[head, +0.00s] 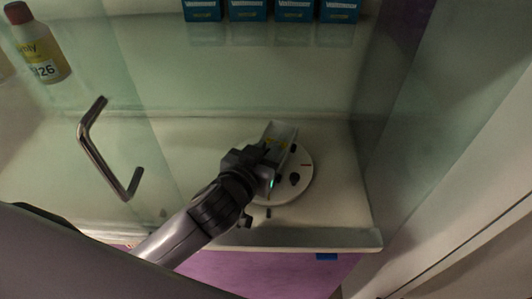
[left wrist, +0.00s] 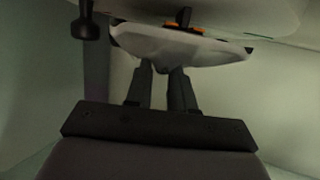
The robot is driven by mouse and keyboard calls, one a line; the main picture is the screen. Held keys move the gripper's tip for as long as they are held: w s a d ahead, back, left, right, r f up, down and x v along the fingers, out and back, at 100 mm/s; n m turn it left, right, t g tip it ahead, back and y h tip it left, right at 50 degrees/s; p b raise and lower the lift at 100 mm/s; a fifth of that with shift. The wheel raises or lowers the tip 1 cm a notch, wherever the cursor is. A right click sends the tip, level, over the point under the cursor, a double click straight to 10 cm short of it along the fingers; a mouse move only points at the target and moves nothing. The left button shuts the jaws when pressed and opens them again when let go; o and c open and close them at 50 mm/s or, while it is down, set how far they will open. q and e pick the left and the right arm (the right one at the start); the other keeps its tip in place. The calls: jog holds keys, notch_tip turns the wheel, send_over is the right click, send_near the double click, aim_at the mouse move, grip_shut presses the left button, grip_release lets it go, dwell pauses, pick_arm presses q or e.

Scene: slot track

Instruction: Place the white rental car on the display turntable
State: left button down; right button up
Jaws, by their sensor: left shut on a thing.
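The white car (head: 284,132) is held by my left gripper (head: 262,160), which shows in the head view above the display turntable. In the left wrist view the fingers (left wrist: 161,82) are shut on the car's white body (left wrist: 178,48), which has small orange parts on it. The display turntable (head: 305,173) is a round white disc with dark marks, partly hidden behind the gripper and car. I cannot tell whether the car touches the disc. My right gripper is not in view.
A metal door handle (head: 104,160) on a glass pane is left of my arm. Several blue boxes (head: 248,10) line the back. The shelf's front edge (head: 330,239) and a glass side (head: 430,120) bound the space.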

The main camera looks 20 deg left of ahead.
pick_arm(q)
jog(key=shift+f, duration=0.2)
jog(key=c, duration=1)
grip_release()
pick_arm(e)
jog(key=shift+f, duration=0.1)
pick_arm(q)
jog(key=shift+o, duration=0.2)
jog(key=shift+r, duration=0.2)
